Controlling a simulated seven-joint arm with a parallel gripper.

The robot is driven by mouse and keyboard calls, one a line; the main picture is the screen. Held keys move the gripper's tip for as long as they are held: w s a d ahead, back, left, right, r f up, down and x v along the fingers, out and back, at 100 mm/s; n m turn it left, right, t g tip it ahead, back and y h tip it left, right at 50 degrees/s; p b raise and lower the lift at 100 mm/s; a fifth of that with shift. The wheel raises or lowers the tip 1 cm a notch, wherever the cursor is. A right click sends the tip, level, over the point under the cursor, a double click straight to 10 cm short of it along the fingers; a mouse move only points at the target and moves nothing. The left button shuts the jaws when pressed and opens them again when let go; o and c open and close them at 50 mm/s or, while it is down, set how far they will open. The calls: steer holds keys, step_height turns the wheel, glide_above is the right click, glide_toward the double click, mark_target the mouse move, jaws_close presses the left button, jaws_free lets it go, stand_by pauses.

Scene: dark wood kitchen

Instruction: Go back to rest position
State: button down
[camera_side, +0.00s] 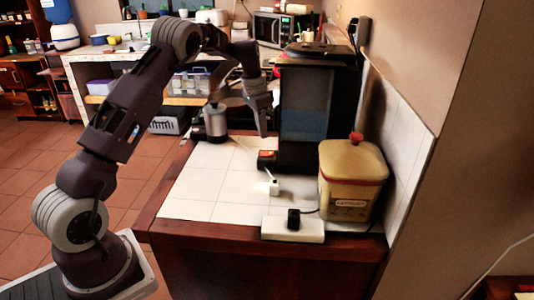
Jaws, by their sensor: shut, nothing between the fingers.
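My gripper (262,128) hangs pointing down over the tiled counter, just left of the black coffee machine (306,110). Its fingers are small in the picture; they look closed, with nothing visible between them. My arm reaches up from the lower left and over to the counter. I cannot tell whether the gripper touches the machine or only stands in front of it in this view.
A yellow canister (351,180) with a red knob stands at the right. A white power strip (293,228) with a black plug lies at the front. A metal canister (215,122) stands at the back left. White tiles (205,183) at the front left are clear.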

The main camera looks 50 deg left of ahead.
steer(key=shift+r, duration=0.7)
steer(key=s+d+r+n+t, duration=0.3)
steer(key=s+d+r, duration=0.9)
steer(key=r, duration=0.4)
steer(key=s+d+f, duration=0.1)
steer(key=s+d, duration=0.4)
steer(key=s, duration=0.7)
steer(key=s+d+f, duration=0.2)
steer(key=s+d, duration=0.3)
steer(key=s, duration=0.7)
steer(key=shift+s+d+t, duration=0.25)
steer(key=shift+d+t, duration=0.1)
steer(key=shift+t, duration=0.05)
